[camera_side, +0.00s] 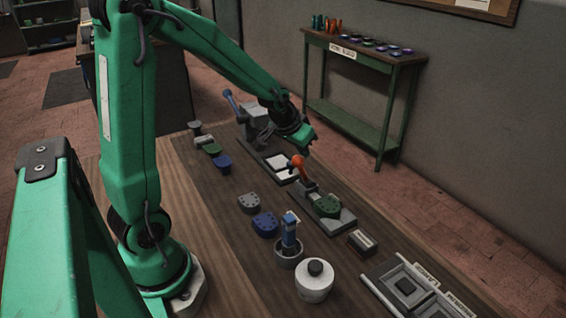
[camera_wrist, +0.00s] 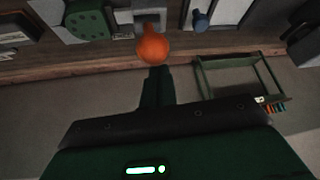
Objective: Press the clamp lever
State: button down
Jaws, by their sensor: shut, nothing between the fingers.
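The clamp lever with its orange knob (camera_side: 297,163) stands raised and tilted on a grey clamp base (camera_side: 345,222). A green heel-shaped block (camera_side: 327,206) with holes sits on that base. In the wrist view the orange knob (camera_wrist: 152,48) lies just beyond my fingertips, and the green block (camera_wrist: 88,20) is at the upper left. My gripper (camera_side: 309,147) is shut and empty, close above the knob. It also shows in the wrist view (camera_wrist: 157,75). I cannot tell whether the fingers touch the knob.
A grey press with a blue handle (camera_side: 232,100) stands behind the clamp. Grey (camera_side: 249,203) and blue (camera_side: 265,224) blocks, a cup with a blue-handled tool (camera_side: 290,245), a white jar (camera_side: 314,282) and a tray (camera_side: 374,286) occupy the front. A green side table (camera_side: 365,120) stands by the wall.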

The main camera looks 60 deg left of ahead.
jog(key=shift+s+f, duration=0.2)
jog(key=shift+s, duration=0.4)
jog(key=shift+s+f, duration=0.2)
jog(key=shift+s, duration=0.4)
jog(key=shift+w, duration=0.1)
jog(key=w+a+r, duration=0.1)
jog(key=w+r, duration=0.2)
jog(key=w, duration=0.1)
jog(key=s+r, duration=0.6)
jog(key=s, duration=0.2)
jog(key=shift+s+d, duration=0.25)
jog(key=shift+d, duration=0.05)
dwell(0.4)
jog(key=s+d+r+m+h, duration=0.1)
jog(key=s+d+r+m, duration=0.1)
jog(key=s+d, duration=1)
jog(key=shift+s+r+m+h, duration=0.3)
jog(key=shift+s+r, duration=0.1)
jog(key=shift+r, duration=0.05)
